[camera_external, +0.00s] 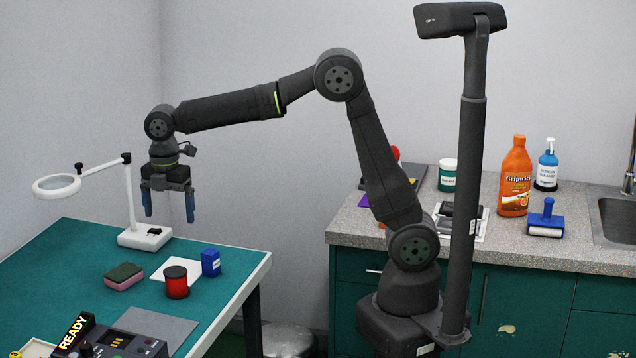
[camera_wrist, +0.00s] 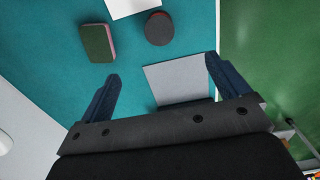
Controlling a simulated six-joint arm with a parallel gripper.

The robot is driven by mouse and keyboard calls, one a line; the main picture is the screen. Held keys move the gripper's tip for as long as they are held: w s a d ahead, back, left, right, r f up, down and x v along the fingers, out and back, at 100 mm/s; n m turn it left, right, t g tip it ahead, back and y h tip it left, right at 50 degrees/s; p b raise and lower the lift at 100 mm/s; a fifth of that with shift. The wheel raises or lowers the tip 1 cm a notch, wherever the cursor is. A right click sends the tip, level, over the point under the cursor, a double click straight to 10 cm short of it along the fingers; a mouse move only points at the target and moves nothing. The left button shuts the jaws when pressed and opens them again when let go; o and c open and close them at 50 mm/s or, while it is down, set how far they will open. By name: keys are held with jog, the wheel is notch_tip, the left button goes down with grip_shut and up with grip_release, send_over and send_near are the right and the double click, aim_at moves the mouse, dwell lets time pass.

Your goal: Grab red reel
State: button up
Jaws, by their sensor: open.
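The red reel (camera_external: 177,283) stands upright on the teal table (camera_external: 60,245), with a dark top and red sides. In the wrist view the reel (camera_wrist: 159,28) shows from above as a dark disc with a thin red edge, beyond the fingertips. My gripper (camera_external: 169,219) is open and empty, pointing down well above the table, up and behind the reel in the external view. In the wrist view my gripper (camera_wrist: 160,70) has its two blue fingers spread wide apart.
A green and pink sponge (camera_external: 123,276) lies left of the reel. A blue box (camera_external: 210,262) stands close on its right, by a white paper (camera_external: 163,270). A magnifier lamp (camera_external: 132,205) stands behind. A grey mat (camera_external: 160,325) and a READY device (camera_external: 110,343) lie in front.

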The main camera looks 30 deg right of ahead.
jog(key=shift+c, duration=1.3)
jog(key=n, duration=0.9)
send_near(175, 271)
jog(key=f, duration=0.7)
jog(key=shift+s+d+f, duration=0.1)
jog(key=shift+d+f, duration=0.05)
jog(key=shift+d, duration=0.1)
jog(key=shift+a+f, duration=0.15)
jog(key=shift+f, duration=1.2)
jog(key=shift+a+f, duration=0.1)
jog(key=shift+f, duration=1.2)
jog(key=c, duration=1.2)
jog(key=shift+o, duration=0.2)
